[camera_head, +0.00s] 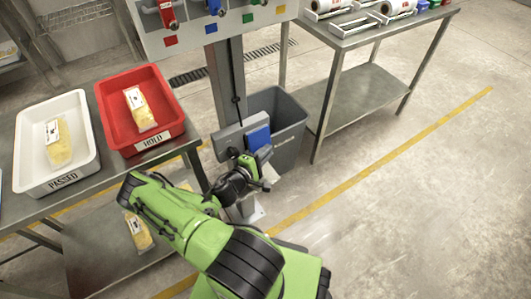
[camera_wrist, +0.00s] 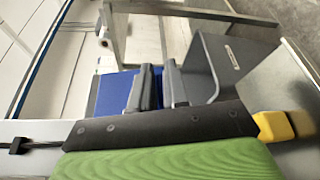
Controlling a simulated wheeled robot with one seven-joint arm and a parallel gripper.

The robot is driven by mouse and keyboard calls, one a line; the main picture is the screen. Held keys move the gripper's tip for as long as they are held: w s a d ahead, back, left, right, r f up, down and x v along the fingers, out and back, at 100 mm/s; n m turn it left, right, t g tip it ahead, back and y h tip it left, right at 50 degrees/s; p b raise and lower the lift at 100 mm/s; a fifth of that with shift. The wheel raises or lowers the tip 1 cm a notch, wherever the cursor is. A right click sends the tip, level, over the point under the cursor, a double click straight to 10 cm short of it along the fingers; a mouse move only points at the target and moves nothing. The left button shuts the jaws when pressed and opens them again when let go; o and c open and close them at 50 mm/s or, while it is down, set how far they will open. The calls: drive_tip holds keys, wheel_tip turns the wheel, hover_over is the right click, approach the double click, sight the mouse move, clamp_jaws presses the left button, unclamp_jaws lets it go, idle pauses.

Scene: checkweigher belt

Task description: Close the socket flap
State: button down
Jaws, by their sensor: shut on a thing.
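The blue socket flap (camera_head: 258,139) is on the right part of a grey socket box (camera_head: 228,133) fixed to the post. My gripper (camera_head: 257,160) is at the flap's lower edge, with my green arm reaching up from below. In the wrist view the flap (camera_wrist: 111,92) is a broad blue panel. The two dark fingers of my gripper (camera_wrist: 159,87) are close together, with a strip of blue between them; they are shut on the flap's edge. The socket face and hinge are hidden, and I cannot tell the flap's exact angle.
A grey bin (camera_head: 287,122) stands close behind and right of the socket box. A red HOLD tray (camera_head: 170,91) and a white PASSED tray (camera_head: 88,158) with packs are on the left table. A metal bench (camera_head: 345,42) is at the back right. The right floor is clear.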

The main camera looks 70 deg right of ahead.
drive_tip(key=shift+w+r, duration=0.1)
drive_tip(key=shift+w, duration=0.1)
drive_tip(key=c, duration=1.1)
unclamp_jaws()
drive_tip(key=shift+s, duration=0.1)
drive_tip(key=shift+o, duration=0.2)
drive_tip(key=p+v, duration=0.3)
drive_tip(key=v, duration=1.2)
drive_tip(key=shift+a, duration=0.35)
